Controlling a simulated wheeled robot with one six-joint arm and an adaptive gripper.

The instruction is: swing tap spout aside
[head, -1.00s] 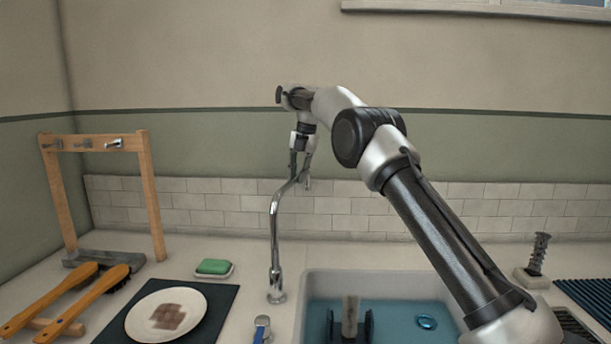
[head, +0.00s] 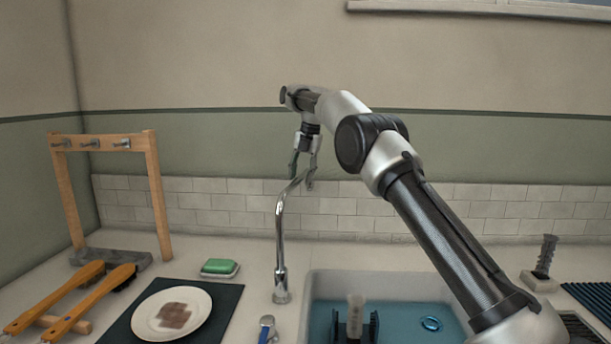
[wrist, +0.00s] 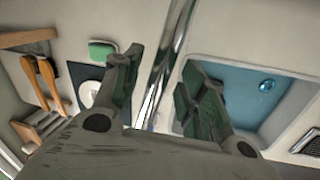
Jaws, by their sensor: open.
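The chrome tap (head: 280,240) stands on the counter at the left edge of the sink, and its spout bends at the top toward my gripper. My gripper (head: 303,178) points down at the spout's upper part, with its fingers spread on either side of it. In the wrist view the spout (wrist: 166,65) runs between the two open fingers, apart from both as far as I can see. My gripper (wrist: 155,90) is not closed on anything. The spout's tip is hard to make out.
The sink (head: 385,283) with blue water lies right of the tap. A green soap (head: 218,266), a plate (head: 171,314) on a dark mat, two orange-handled brushes (head: 75,295) and a wooden rack (head: 158,195) stand to the left. A tiled wall is behind.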

